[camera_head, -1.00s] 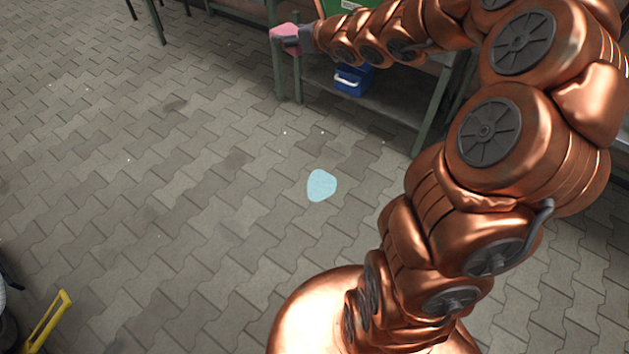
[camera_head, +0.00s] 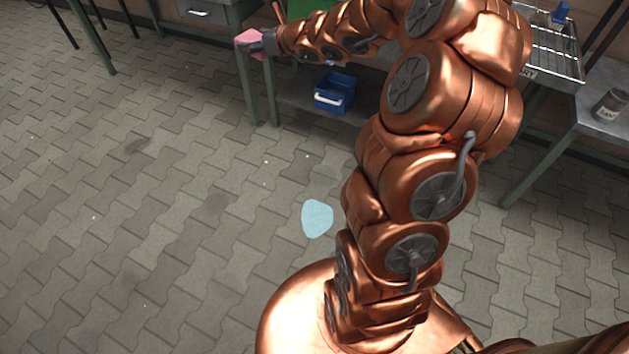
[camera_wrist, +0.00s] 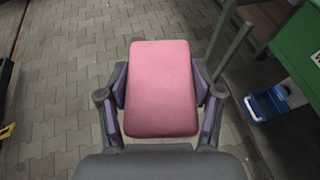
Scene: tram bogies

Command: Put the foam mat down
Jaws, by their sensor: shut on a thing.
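The foam mat (camera_wrist: 161,88) is a pink rounded block. In the wrist view it sits between the two fingers of my gripper (camera_wrist: 160,105), which is shut on its sides. In the head view the pink mat (camera_head: 248,37) shows at the far end of my outstretched arm, with my gripper (camera_head: 262,41) at its right. The mat is held up in the air, near the corner of a green-legged table at the top. How far it is from the table cannot be told.
A blue bin (camera_head: 334,93) stands on the table's lower shelf. A light-blue patch (camera_head: 317,218) lies on the paved floor (camera_head: 150,200), which is mostly clear at left. A wire rack (camera_head: 552,50) and a jar (camera_head: 611,104) stand at right. A yellow object (camera_wrist: 7,131) shows at left.

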